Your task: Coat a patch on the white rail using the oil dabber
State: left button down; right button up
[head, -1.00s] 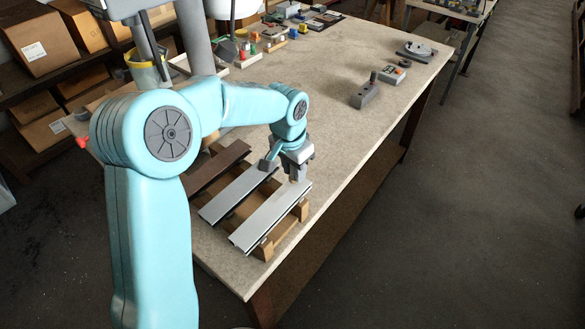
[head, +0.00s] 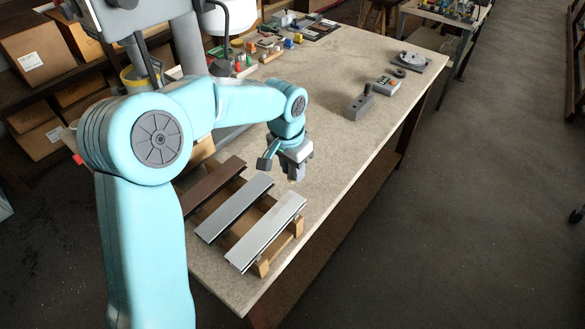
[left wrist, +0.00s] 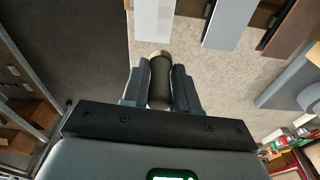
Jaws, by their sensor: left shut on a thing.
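The white rail (head: 266,232) lies rightmost of three parallel rails on a wooden rack. Its end shows at the top of the left wrist view (left wrist: 154,18). My left gripper (head: 292,170) is just past and over the far end of the white rail, pointing down. It is shut on the oil dabber (left wrist: 160,82), a dark cylinder with a pale tan tip. In the left wrist view the tip is right beside the rail's end, and a gap shows below the gripper in the head view. Most of the dabber is hidden there. My right gripper is not in view.
A grey rail (head: 234,208) and a brown rail (head: 213,187) lie left of the white one. A grey block with a knob (head: 358,107) and a small grey box (head: 387,85) stand further back. The bench right of the rack is clear.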

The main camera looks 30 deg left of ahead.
pick_arm(q)
jog(key=shift+s+r+p, duration=0.2)
jog(key=shift+r+p, duration=0.3)
jog(key=shift+r, duration=0.85)
jog(key=shift+w, duration=0.2)
jog(key=shift+s, duration=0.15)
jog(key=shift+p, duration=0.3)
